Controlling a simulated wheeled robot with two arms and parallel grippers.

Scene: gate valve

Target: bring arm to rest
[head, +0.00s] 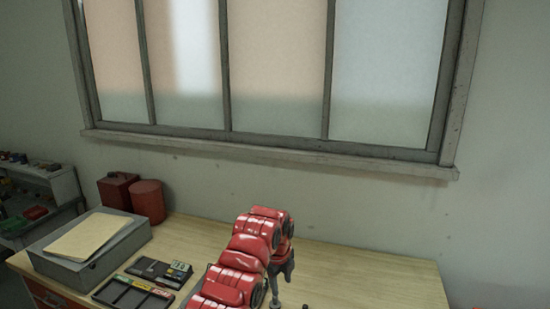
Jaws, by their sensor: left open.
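My left arm, red and jointed, rises from the bottom middle of the head view and bends over the workbench. My left gripper (278,288) hangs down at the end of this arm, partly hidden by the red links and small in the picture. It is open, and I see nothing held in it. No gate valve shows in this view.
The wooden workbench (385,275) is bare on its right. On its left are a grey box (85,262) with a tan folder (85,238), a dark tray (130,296), a dark device (160,271) and red containers (147,200). A window (280,70) is above; shelves (40,200) stand left.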

